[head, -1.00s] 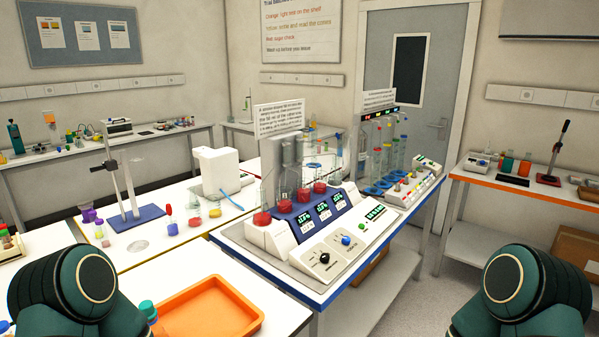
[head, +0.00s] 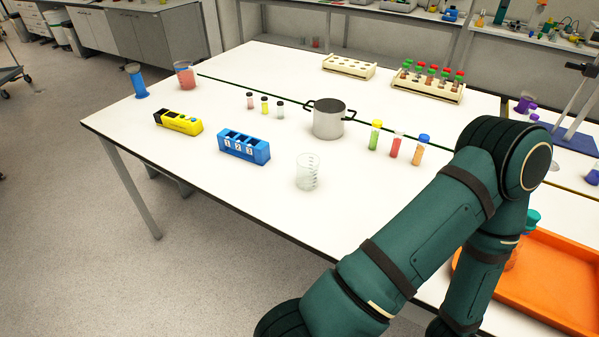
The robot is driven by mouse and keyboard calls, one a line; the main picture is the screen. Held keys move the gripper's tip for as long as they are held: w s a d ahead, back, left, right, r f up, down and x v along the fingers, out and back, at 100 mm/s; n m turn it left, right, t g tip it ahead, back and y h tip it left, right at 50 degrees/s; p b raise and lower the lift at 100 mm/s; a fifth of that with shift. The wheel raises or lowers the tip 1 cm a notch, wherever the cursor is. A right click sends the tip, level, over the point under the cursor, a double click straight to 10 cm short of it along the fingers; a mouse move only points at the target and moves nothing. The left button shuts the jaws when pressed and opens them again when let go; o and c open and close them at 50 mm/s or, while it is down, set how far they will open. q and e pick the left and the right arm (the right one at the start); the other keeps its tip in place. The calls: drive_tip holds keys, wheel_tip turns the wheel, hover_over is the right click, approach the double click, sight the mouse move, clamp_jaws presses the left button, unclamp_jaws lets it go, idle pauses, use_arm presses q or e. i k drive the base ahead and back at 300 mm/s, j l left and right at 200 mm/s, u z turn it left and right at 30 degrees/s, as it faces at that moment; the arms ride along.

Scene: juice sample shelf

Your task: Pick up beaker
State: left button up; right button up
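A clear, empty glass beaker (head: 308,172) with printed marks stands upright on the white table, in front of the metal pot. A beaker with pink-red liquid (head: 185,76) stands at the far left of the table. A taller vessel with blue liquid (head: 138,82) stands beside it. One of my green arms fills the lower right of the head view, apart from the clear beaker. Neither gripper shows in the view.
A two-handled pot (head: 328,119), a blue numbered rack (head: 243,147), a yellow block (head: 178,122) and several small vials stand on the table (head: 235,195). Tube racks (head: 428,85) sit at the back. An orange tray (head: 545,283) lies at right. The table's front left is clear.

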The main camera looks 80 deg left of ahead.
sight(308, 163)
drive_tip(key=u, duration=2.45)
drive_tip(key=z, duration=0.8)
drive_tip(key=j+z, duration=0.2)
drive_tip(key=z, duration=0.15)
drive_tip(key=j+z, duration=0.25)
drive_tip(key=z, duration=0.15)
drive_tip(key=j+z, duration=0.2)
drive_tip(key=z, duration=0.15)
drive_tip(key=k+j+z, duration=0.6)
drive_tip(key=j, duration=0.2)
drive_tip(key=k+j, duration=0.25)
drive_tip(key=j, duration=0.15)
drive_tip(key=k+j+z, duration=0.1)
drive_tip(key=k+j, duration=0.15)
drive_tip(key=j, duration=0.2)
